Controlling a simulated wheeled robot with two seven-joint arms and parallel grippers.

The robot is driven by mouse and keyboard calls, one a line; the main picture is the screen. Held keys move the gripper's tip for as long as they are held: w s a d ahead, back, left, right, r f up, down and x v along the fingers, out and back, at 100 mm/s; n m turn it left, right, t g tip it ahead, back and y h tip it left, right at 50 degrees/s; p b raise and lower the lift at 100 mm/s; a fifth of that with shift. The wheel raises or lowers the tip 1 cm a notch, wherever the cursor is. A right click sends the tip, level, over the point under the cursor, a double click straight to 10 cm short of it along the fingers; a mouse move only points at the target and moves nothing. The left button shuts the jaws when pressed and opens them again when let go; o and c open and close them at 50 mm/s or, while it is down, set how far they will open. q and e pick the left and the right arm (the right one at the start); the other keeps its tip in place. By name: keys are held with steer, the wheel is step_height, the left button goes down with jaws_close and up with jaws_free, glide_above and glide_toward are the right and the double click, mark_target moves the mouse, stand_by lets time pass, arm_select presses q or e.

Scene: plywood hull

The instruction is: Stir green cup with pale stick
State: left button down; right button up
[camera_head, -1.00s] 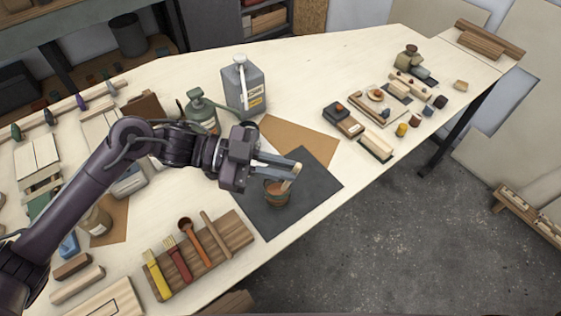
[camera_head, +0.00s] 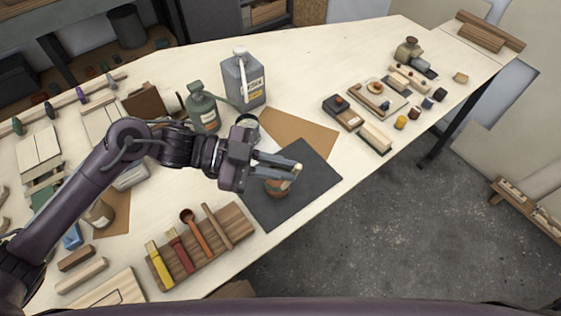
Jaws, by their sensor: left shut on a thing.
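The cup (camera_head: 277,190), brownish with a greenish band, stands upright on a dark square mat (camera_head: 270,217). My left gripper (camera_head: 292,169) reaches in from the left above the cup, and its fingers cover part of the rim. It is shut on the pale stick (camera_head: 297,170), whose light end shows at the fingertips. The stick's lower part is hidden by the fingers and the cup, so I cannot tell how deep it sits. My right gripper is out of view.
A grey can (camera_head: 243,82) and a green bottle (camera_head: 203,108) stand behind my left wrist. The table right of the mat is clear up to several small blocks.

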arm_select(q)
steer(key=shift+s+r+p, duration=0.15)
steer(key=shift+s+p, duration=0.25)
steer(key=shift+s, duration=0.35)
steer(key=shift+s+r+p, duration=0.15)
steer(key=shift+s+p, duration=0.25)
steer(key=shift+s, duration=0.3)
steer(key=shift+w, duration=0.1)
stand_by(0.9)
